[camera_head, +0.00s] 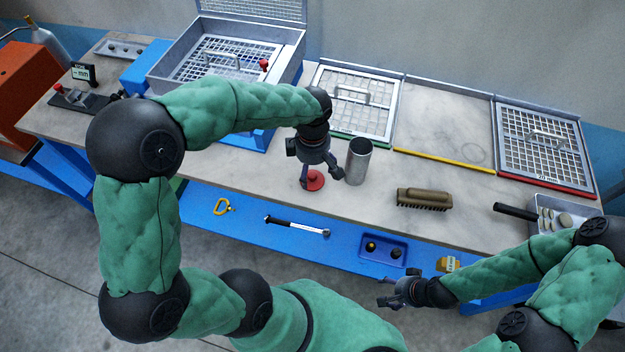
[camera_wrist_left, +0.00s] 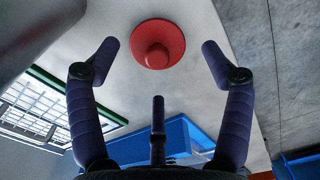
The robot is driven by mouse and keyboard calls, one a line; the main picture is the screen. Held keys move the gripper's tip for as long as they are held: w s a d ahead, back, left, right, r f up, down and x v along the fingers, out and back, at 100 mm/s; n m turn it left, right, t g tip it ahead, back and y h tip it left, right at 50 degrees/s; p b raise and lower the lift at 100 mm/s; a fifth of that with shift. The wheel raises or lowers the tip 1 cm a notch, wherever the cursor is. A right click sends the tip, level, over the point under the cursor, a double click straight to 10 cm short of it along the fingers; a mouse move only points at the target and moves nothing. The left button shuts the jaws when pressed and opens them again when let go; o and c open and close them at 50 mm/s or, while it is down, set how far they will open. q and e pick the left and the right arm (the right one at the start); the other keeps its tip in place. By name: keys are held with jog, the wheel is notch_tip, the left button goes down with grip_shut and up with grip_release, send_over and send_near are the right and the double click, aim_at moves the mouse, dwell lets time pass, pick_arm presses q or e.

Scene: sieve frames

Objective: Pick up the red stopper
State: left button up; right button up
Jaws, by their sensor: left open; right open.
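The red stopper (camera_head: 314,181) is a round red disc with a smaller knob on top, resting on the bench top near its front edge. It also shows in the left wrist view (camera_wrist_left: 158,44), at the top middle, apart from the fingers. My left gripper (camera_head: 321,178) is open and empty just above the stopper and partly covers it in the head view. In the left wrist view its fingers (camera_wrist_left: 158,48) spread to either side of the stopper. My right gripper (camera_head: 384,291) is open and empty, in front of the bench at the lower right.
A metal cylinder (camera_head: 358,162) stands just right of my left gripper. A brush (camera_head: 424,199) lies farther right. Sieve frames (camera_head: 352,101) stand at the back. A lower blue shelf holds a torque-wrench-like tool (camera_head: 297,226) and a blue tray (camera_head: 384,260). Bench space (camera_head: 440,120) is clear behind the brush.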

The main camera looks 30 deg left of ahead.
aim_at(312, 174)
pick_arm(q)
jog(key=f, duration=0.1)
jog(key=f+b, duration=0.1)
jog(key=f, duration=0.1)
jog(key=f+b, duration=0.1)
jog(key=f, duration=0.1)
jog(key=shift+w+a, duration=0.15)
jog(key=shift+w, duration=0.1)
jog(key=c, duration=0.8)
jog(key=shift+c, duration=0.2)
